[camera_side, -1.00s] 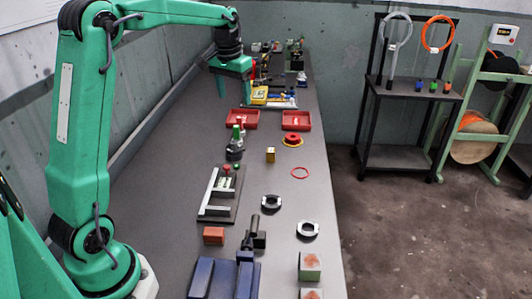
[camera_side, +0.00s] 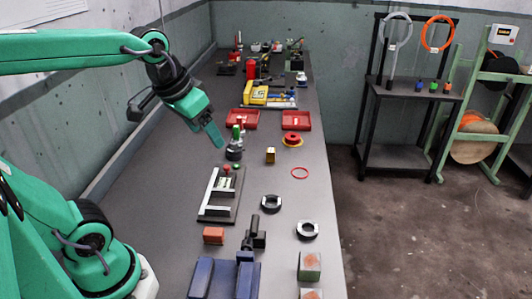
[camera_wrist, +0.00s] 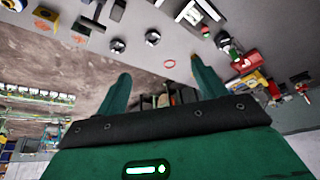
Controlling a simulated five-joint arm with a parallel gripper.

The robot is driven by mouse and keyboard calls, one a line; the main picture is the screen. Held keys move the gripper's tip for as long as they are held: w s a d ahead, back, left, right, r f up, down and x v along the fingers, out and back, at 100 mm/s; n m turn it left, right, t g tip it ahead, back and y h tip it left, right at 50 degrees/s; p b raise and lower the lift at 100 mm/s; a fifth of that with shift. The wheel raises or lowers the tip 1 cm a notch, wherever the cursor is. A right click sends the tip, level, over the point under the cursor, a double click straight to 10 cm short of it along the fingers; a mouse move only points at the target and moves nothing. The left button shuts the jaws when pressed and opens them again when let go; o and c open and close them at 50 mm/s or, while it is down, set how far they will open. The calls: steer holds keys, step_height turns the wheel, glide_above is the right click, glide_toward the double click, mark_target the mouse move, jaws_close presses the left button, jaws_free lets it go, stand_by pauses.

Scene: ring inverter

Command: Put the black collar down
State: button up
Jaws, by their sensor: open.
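Two dark ring-shaped collars lie flat on the grey bench: one (camera_side: 271,203) right of the white-railed fixture, the other (camera_side: 307,229) nearer the bench's right edge. Both look black with pale parts; I cannot tell which the task means. They also show small in the wrist view, as a collar beside the fixture (camera_wrist: 152,37) and a collar farther left (camera_wrist: 117,45). My gripper (camera_side: 215,132) is raised and tilted over the bench, left of the green-topped valve, apart from both collars. In the wrist view its fingers (camera_wrist: 158,70) are spread with nothing between them.
The white-railed fixture (camera_side: 220,195), dark valve (camera_side: 235,150), yellow block (camera_side: 270,155) and thin red ring (camera_side: 300,172) stand or lie mid-bench. Red trays (camera_side: 296,120) are farther back. A blue vise (camera_side: 222,279) is at the front. Bare bench lies along the left.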

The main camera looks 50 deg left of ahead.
steer(key=s+d+f, duration=0.2)
steer(key=s+f, duration=0.1)
steer(key=s, duration=0.2)
steer(key=shift+m+t, duration=0.4)
steer(key=shift+d, duration=0.1)
stand_by(0.9)
